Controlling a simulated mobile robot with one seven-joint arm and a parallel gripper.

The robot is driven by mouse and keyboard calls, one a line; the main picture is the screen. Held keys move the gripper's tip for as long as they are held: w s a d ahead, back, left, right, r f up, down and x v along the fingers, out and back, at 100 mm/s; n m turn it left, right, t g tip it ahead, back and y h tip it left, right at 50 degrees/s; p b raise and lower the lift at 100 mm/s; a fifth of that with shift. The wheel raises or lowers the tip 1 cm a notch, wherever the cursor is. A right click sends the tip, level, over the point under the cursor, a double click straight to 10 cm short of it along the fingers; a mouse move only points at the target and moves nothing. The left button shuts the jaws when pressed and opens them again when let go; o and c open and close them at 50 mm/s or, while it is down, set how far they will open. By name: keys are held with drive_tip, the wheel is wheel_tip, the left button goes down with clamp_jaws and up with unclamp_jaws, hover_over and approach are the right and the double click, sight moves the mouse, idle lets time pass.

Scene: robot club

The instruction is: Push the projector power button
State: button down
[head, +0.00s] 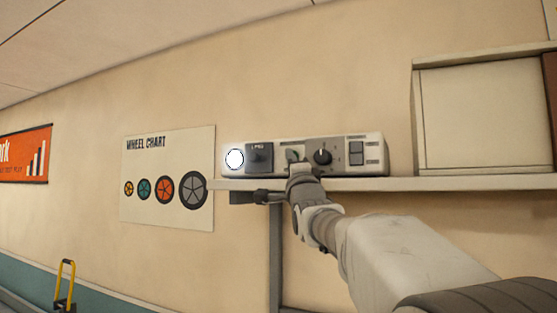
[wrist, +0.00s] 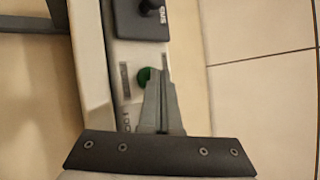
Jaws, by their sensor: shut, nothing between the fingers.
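A pale box-shaped unit, apparently the projector (head: 352,165), stands on a wall shelf in the head view. Its front has a dark square panel with a knob, a green round button (head: 292,155), a black dial and dark switches. My gripper (head: 298,163) is in front of and just below the green button. In the wrist view the green button (wrist: 143,77) is partly covered by my shut gripper (wrist: 164,62), whose fingers lie alongside its right part. I cannot tell whether they touch it. Nothing is between the fingers.
The shelf (head: 400,184) runs along the wall under the unit, with a dark bracket below. A bright white round light (head: 234,159) is at the unit's left end. A cream box (head: 470,117) stands to the right. A wheel chart (head: 168,178) hangs at left.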

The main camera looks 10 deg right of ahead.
drive_tip(key=shift+s+a, duration=0.1)
drive_tip(key=shift+s, duration=0.1)
drive_tip(key=s+a+b, duration=0.1)
drive_tip(key=s+b, duration=0.1)
drive_tip(key=s+a+b, duration=0.2)
drive_tip(key=shift+s+a+b, duration=0.3)
drive_tip(key=shift+s+b, duration=0.1)
idle(0.6)
